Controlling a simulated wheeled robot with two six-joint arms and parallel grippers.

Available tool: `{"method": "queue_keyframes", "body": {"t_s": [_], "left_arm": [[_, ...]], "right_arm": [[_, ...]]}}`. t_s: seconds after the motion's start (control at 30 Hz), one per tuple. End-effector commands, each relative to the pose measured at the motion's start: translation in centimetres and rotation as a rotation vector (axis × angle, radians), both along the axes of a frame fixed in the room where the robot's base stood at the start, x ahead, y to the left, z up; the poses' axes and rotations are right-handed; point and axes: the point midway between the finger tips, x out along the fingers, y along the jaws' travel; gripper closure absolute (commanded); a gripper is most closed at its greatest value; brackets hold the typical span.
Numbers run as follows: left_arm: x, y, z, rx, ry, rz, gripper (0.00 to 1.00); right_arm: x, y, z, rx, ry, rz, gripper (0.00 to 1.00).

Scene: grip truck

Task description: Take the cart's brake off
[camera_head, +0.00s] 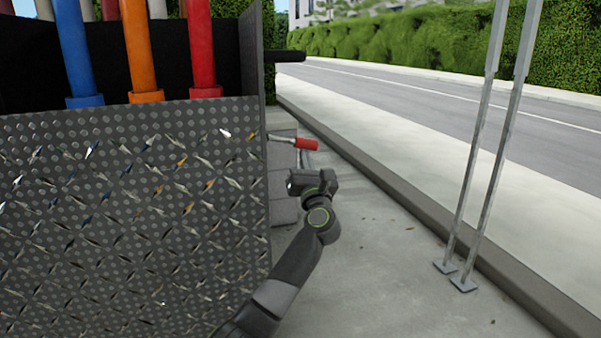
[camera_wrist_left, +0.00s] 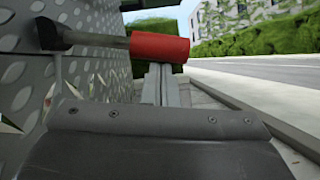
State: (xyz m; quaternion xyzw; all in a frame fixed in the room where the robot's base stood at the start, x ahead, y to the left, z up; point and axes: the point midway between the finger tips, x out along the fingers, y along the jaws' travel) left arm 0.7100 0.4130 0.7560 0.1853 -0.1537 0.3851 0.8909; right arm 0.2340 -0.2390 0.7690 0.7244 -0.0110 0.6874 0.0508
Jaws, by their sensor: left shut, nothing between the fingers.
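The cart (camera_head: 130,220) is a dark diamond-plate metal box filling the left of the head view. Its brake lever has a red grip (camera_head: 307,144) on a metal rod that sticks out from the cart's right side. The red grip also shows in the left wrist view (camera_wrist_left: 159,47), lying across the upper middle, with the rod running left to the plate wall. My left gripper (camera_head: 305,159) is beside the cart, just below the red grip. Its grey fingers (camera_wrist_left: 160,83) are together and empty, with their tips close to the grip's underside. I cannot tell whether they touch.
Blue (camera_head: 77,50), orange (camera_head: 138,45) and red (camera_head: 201,45) poles stand in the cart. A dark bar (camera_head: 288,56) juts from its upper right. Two thin metal posts (camera_head: 492,155) stand on the pavement near the kerb (camera_head: 420,208). The pavement between cart and posts is clear.

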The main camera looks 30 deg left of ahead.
Motion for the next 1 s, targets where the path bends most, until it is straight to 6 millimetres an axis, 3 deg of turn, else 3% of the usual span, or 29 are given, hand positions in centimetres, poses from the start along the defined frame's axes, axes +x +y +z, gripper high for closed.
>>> {"method": "queue_keyframes", "body": {"t_s": [0.23, 0.6, 1.0], "left_arm": [[1.0, -0.9, 2.7, -0.154, -0.184, -0.002, 1.00], [1.4, -1.2, 6.8, -0.355, -0.421, -0.001, 1.00], [1.2, -1.0, 8.8, -0.401, -0.473, 0.000, 1.00]], "right_arm": [[0.1, 0.1, -1.1, 0.019, -0.020, -0.019, 0.64], [0.2, 0.1, -0.7, 0.030, -0.032, -0.025, 0.64], [0.1, 0.0, 0.2, 0.005, -0.004, -0.004, 0.64]]}}
